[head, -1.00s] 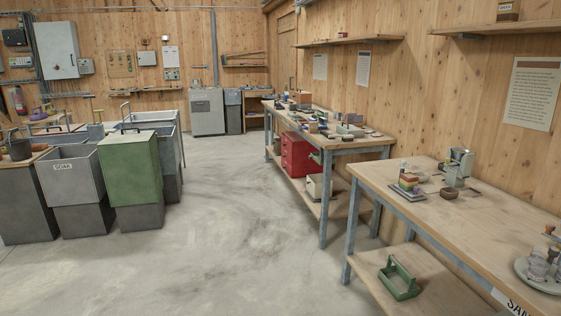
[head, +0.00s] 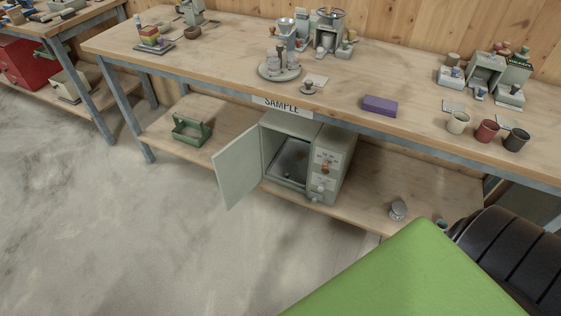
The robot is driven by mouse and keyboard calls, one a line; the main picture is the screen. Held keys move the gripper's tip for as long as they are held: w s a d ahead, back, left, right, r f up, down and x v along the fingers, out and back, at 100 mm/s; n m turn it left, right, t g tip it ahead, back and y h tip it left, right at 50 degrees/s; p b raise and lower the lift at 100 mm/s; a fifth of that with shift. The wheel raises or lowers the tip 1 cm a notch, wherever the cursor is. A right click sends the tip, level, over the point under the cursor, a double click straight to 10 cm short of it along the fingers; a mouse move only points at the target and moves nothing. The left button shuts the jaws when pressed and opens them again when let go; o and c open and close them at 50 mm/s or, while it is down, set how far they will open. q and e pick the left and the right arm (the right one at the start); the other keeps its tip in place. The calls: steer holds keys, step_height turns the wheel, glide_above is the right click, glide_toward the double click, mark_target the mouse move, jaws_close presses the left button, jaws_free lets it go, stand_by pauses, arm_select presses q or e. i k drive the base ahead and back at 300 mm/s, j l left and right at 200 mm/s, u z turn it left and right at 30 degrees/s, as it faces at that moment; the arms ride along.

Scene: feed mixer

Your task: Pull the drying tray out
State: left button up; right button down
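A small grey-green drying oven (head: 335,165) stands on the lower shelf of the near bench, under the SAMPLE sign. Its door (head: 238,170) hangs wide open to the left. Inside the dark chamber, a flat tray-like piece (head: 286,180) with a pale front edge lies low, within the opening. It is small and dim, so I cannot make out its details. A labelled panel with knobs is right of the opening. Neither of my grippers is in view.
The bench top (head: 215,60) above overhangs the oven. A green carrier (head: 191,129) sits left of it on the lower shelf (head: 375,180), and a small grey pot (head: 398,210) sits to the right. Open concrete floor (head: 110,220) lies in front and to the left.

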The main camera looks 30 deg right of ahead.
mark_target(290, 165)
steer(key=i+j+z, duration=0.15)
steer(key=z, duration=0.3)
steer(key=i+j+z, duration=0.15)
steer(key=z, duration=0.3)
steer(key=j+z, duration=0.3)
steer(key=z, duration=0.15)
steer(key=i+j+z, duration=0.1)
steer(key=j+z, duration=0.2)
steer(key=z, duration=0.15)
steer(key=j+z, duration=0.3)
steer(key=z, duration=0.2)
steer(key=j+z, duration=0.1)
steer(key=j, duration=0.3)
steer(key=k+j, duration=0.1)
steer(key=j, duration=0.35)
steer(key=k+j+z, duration=0.15)
steer(key=j, duration=0.65)
steer(key=k+j+z, duration=0.15)
steer(key=j, duration=0.25)
steer(key=k+j, duration=0.1)
steer(key=j, duration=0.35)
steer(key=k+j+z, duration=0.15)
steer(key=j, duration=0.6)
steer(key=l, duration=0.3)
